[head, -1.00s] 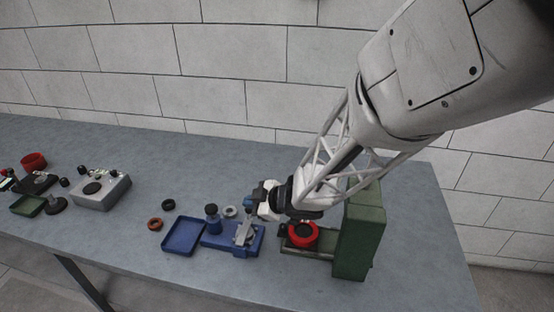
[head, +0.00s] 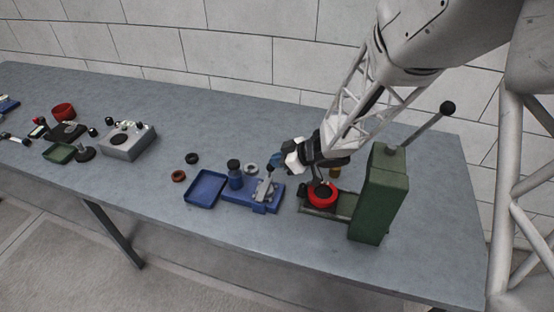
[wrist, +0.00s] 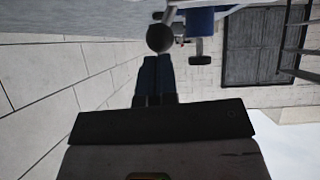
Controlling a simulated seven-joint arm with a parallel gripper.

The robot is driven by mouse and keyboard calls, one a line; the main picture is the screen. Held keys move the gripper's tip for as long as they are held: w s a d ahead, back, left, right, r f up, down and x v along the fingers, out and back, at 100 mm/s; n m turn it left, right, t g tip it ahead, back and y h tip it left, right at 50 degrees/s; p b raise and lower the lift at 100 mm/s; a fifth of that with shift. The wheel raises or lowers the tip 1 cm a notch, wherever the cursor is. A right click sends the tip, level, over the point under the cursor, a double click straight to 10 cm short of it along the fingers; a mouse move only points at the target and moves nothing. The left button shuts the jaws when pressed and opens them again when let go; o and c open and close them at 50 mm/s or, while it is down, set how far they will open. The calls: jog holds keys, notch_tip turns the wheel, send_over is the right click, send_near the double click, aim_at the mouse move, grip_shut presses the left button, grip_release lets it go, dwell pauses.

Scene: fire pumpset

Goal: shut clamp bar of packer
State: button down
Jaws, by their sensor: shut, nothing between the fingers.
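The packer appears to be the blue fixture (head: 240,197) on the bench, with a dark-capped blue post (head: 235,176) at its left. Its grey metal clamp bar (head: 266,188) stands tilted up at the right of the fixture. My gripper (head: 276,162) is shut and empty, with its blue fingertips just above and behind the bar's upper end. In the wrist view the shut blue fingers (wrist: 155,80) point at a round black knob (wrist: 160,38), close to or touching it; I cannot tell which. A blue part (wrist: 200,20) shows beyond the knob.
A green press (head: 380,195) with a long ball-ended lever and a red ring (head: 322,196) stands close on the right. A blue tray (head: 206,188), two small rings and a grey box (head: 128,142) lie to the left. The front bench strip is clear.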

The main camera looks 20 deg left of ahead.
jog(key=shift+w+f, duration=0.1)
jog(key=shift+f, duration=0.15)
dwell(0.3)
jog(key=shift+r, duration=0.15)
jog(key=a+r+v, duration=0.1)
jog(key=r+v, duration=0.1)
jog(key=v, duration=1.1)
jog(key=shift+w+a, duration=0.3)
jog(key=shift+w, duration=0.25)
